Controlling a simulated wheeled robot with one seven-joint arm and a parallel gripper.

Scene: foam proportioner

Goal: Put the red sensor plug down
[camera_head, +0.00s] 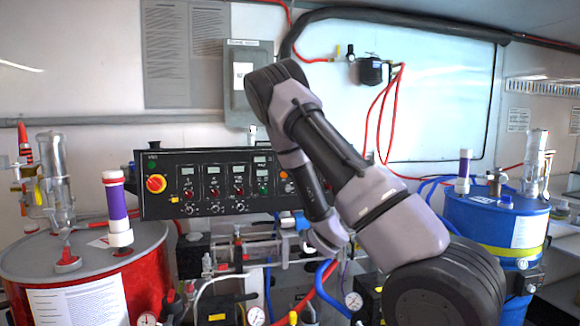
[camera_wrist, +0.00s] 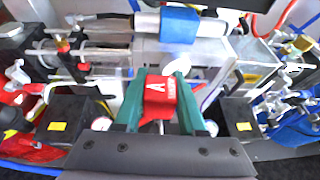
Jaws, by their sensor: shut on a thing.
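The red sensor plug (camera_wrist: 160,98), marked with a white letter A, sits between the two teal fingers of my gripper (camera_wrist: 161,77) in the wrist view. The gripper is shut on it. A clear and metal block with horizontal rods lies just beyond the fingertips; I cannot tell whether the plug touches it. In the head view my arm reaches down toward the pump assembly (camera_head: 262,248) below the control panel. The fingers and the plug cannot be made out there.
A black control panel (camera_head: 215,182) stands above the pump assembly. A red drum (camera_head: 150,262) is at left and a blue drum (camera_head: 490,228) at right. Hoses and gauges crowd the space below the panel. Black boxes (camera_wrist: 68,118) flank the gripper in the wrist view.

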